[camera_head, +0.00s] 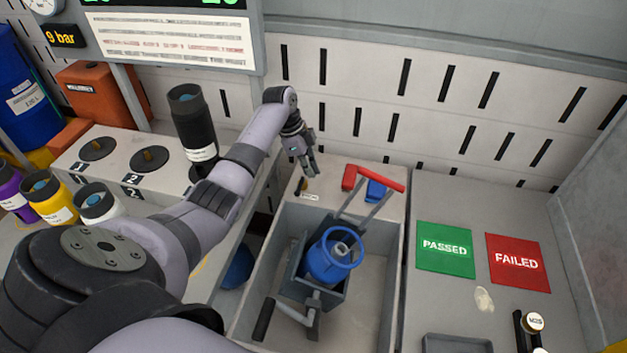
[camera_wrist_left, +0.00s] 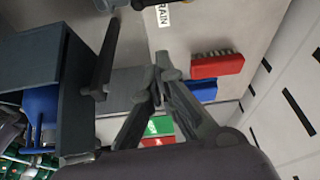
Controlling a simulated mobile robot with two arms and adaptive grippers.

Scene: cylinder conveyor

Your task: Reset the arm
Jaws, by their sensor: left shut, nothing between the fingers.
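My left arm reaches in from the left of the head view. Its gripper (camera_head: 306,172) points down above the far left corner of the grey basin, near a small drain label. In the left wrist view the two fingers of the left gripper (camera_wrist_left: 158,75) meet at their tips with nothing between them. My right gripper is in neither view.
A grey basin (camera_head: 391,270) holds a fixture with a blue ring-shaped part (camera_head: 333,256). The green PASSED mat (camera_head: 446,250) and red FAILED mat (camera_head: 518,263) lie right. A black cylinder (camera_head: 192,125) stands near my left forearm.

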